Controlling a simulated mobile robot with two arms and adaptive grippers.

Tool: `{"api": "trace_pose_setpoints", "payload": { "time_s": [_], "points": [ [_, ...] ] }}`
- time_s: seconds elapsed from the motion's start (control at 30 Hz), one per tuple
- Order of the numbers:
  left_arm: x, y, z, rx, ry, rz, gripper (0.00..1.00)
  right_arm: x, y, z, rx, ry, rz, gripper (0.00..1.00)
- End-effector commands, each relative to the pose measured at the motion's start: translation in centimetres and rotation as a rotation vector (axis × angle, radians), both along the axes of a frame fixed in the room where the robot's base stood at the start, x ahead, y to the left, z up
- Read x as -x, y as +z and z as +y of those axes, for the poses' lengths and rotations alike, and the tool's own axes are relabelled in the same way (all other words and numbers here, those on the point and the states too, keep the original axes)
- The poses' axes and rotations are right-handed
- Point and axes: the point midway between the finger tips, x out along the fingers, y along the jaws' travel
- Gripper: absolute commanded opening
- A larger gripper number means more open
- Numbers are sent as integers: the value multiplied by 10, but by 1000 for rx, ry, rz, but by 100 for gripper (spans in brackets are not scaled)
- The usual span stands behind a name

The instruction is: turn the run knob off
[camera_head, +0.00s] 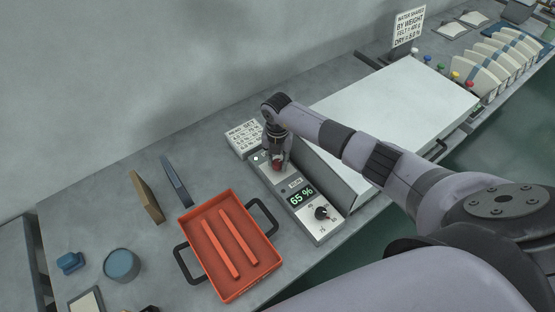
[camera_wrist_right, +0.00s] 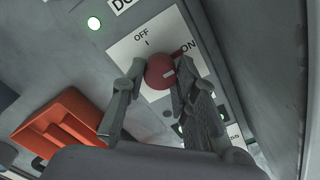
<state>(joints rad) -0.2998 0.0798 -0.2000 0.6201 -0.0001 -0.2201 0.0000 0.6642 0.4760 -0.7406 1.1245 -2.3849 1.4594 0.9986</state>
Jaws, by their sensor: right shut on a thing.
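The run knob (camera_wrist_right: 158,72) is round and red, on a white plate (camera_wrist_right: 127,52) marked OFF at the top and ON at the right. In the head view the red knob (camera_head: 277,168) shows small under the right gripper (camera_head: 277,162), at the far end of the grey control box (camera_head: 325,229). My left gripper is not in view.
The box has a display (camera_head: 301,197) reading 65 % and a black dial (camera_head: 322,213). An orange tray (camera_head: 229,285) with black handles stands to its left. A white panel (camera_head: 400,103) lies to the right. A small label block (camera_head: 243,137) stands behind.

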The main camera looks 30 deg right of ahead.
Motion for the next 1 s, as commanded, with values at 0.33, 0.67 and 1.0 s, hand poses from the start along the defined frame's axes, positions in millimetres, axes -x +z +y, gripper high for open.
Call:
{"api": "trace_pose_setpoints", "payload": {
  "time_s": [0.33, 0.67, 1.0],
  "points": [
    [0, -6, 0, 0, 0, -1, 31, 0, -1, -1, 0, 46, 0, 0],
    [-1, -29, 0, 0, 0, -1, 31, -1, -3, -1, 2, 271, -2, 0],
    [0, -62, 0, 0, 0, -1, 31, -1, -4, -1, 3, 595, -1, 0]
  ]
}}
